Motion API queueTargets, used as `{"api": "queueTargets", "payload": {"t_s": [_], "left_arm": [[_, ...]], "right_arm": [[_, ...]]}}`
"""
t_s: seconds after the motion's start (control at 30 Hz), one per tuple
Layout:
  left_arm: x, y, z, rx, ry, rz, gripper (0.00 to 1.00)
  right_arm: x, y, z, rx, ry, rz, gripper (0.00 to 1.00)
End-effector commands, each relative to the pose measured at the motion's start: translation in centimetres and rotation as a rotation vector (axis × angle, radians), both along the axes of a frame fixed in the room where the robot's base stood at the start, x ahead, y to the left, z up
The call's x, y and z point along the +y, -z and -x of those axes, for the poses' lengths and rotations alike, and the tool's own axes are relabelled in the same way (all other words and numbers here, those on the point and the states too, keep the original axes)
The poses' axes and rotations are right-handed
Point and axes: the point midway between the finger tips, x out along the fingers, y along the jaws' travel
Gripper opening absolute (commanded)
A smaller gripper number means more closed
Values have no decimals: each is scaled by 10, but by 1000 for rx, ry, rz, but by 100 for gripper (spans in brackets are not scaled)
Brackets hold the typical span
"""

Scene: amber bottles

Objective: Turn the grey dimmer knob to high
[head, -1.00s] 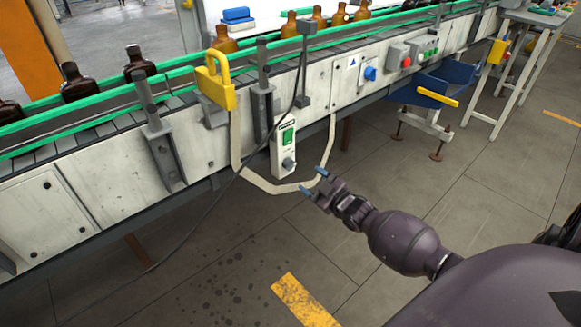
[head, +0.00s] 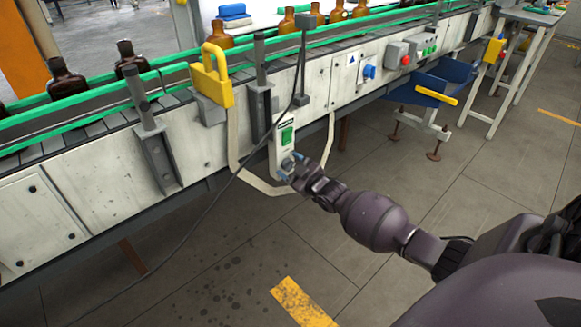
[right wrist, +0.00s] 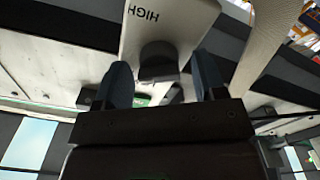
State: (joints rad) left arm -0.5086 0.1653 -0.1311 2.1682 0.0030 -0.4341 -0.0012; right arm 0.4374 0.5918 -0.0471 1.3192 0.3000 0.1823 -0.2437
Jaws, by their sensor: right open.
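The grey dimmer knob (head: 287,164) sits low on a narrow white control box (head: 284,147) with a green switch, hung below the conveyor edge. In the right wrist view the dark knob (right wrist: 158,62) shows under the printed word HIGH on the white face. My right gripper (head: 291,167) is at the knob. Its two blue fingers (right wrist: 162,82) are open, one on each side of the knob, with gaps visible. Whether they touch it lower down is hidden. Which way the knob points is not clear. My left gripper is not in view.
A thin dark cable and a pale conduit (head: 264,186) run close to the box. A yellow bracket (head: 212,76) stands out at the left. A blue bin (head: 430,88) hangs at the right. The conveyor (head: 158,98) carries several amber bottles. The floor below is clear.

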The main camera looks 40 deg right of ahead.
Motion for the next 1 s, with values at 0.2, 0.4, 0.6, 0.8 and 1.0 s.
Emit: {"api": "queueTargets", "payload": {"t_s": [0.2,0.4,0.6,0.8,1.0], "left_arm": [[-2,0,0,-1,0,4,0],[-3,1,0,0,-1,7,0],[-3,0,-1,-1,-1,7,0],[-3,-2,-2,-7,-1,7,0],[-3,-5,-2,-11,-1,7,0]], "right_arm": [[0,0,0,0,0,0,40],[0,0,0,0,0,0,16],[0,0,0,2,0,-20,16],[0,-1,0,7,0,-105,16],[-1,-2,0,18,0,-260,16]]}}
